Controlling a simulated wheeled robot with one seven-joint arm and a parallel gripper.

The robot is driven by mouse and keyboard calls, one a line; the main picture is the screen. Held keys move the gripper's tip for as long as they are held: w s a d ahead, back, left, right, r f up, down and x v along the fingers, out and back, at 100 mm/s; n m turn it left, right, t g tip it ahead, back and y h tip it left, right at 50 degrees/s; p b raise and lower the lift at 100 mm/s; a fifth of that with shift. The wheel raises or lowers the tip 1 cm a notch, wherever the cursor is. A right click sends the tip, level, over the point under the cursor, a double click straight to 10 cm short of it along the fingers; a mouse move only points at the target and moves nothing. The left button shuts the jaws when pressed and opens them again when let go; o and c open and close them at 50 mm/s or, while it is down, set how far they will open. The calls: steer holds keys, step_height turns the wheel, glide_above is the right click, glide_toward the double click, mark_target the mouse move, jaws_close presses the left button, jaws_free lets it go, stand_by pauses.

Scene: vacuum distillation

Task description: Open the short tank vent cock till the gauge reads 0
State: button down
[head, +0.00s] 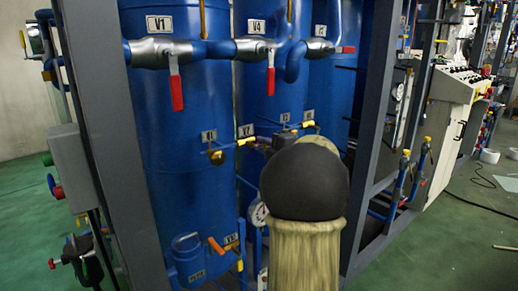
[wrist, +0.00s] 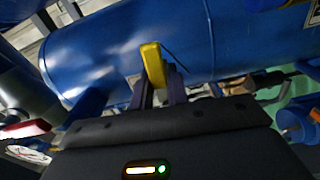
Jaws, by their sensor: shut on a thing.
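My gripper (wrist: 158,82) is shut on a yellow cock handle (wrist: 152,63) in the wrist view, with its two dark fingers on either side of the handle's lower part. Behind it lies a blue tank (wrist: 100,50), which appears tilted in this view. In the head view my arm's dark rounded link and tan part cover the middle, so the gripper's fingers and the held handle are not clear there. A round gauge (head: 258,213) shows partly beside my arm; its reading is too small to tell.
Blue tanks stand in a grey frame (head: 92,130), with red-handled valves (head: 176,90) above. Another yellow cock (head: 217,157) is on the left tank (head: 165,110). An orange-handled valve (head: 216,246) sits low. Green floor (head: 430,250) is open at right, with a cable on it.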

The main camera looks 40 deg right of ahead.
steer(key=shift+f, duration=0.15)
steer(key=c, duration=1.4)
jaws_free()
steer(key=shift+o, duration=0.2)
steer(key=s, duration=1.7)
steer(key=shift+s+d, duration=0.25)
steer(key=shift+d, duration=0.05)
